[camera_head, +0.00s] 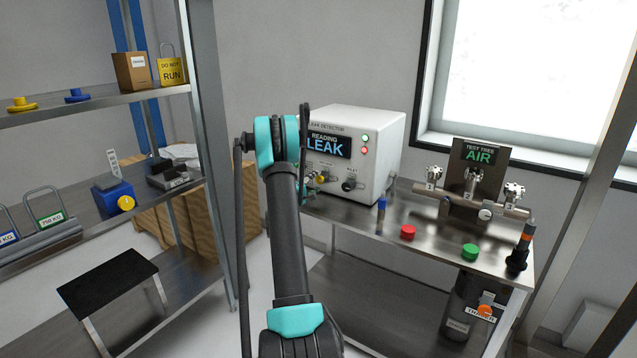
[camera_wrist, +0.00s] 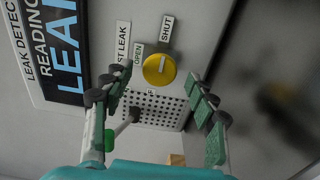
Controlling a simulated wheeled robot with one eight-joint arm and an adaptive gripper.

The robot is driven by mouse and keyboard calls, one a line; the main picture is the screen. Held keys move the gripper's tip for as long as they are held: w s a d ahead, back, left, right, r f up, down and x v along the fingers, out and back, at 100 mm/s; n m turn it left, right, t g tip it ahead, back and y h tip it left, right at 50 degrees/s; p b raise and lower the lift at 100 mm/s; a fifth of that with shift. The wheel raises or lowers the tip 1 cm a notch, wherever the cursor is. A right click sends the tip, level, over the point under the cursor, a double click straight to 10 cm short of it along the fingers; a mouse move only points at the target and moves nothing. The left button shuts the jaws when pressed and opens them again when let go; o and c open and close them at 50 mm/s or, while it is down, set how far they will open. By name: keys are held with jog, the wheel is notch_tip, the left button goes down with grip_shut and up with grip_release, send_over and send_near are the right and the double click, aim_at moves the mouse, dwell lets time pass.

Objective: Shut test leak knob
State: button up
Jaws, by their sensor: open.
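The leak detector (camera_head: 378,143) is a white box on the steel table, its screen reading LEAK. The yellow round test leak knob (camera_wrist: 157,71) is on its front panel, beside the labels OPEN (camera_wrist: 138,55) and SHUT (camera_wrist: 167,28). A pale mark shows on the knob; I cannot surely tell which label it points to. My gripper (camera_wrist: 158,76) is open in the wrist view, with the knob between its fingertips and visible space on both sides. I cannot tell whether they reach around it in depth. In the head view my arm hides most of the gripper.
The table (camera_head: 385,249) also bears a red button (camera_head: 408,232), a green button (camera_head: 470,251) and the test tree (camera_head: 474,170) with several valves. A shelf rack (camera_head: 100,100) stands left.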

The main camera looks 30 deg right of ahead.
jog(key=v, duration=0.9)
jog(key=shift+a, duration=0.1)
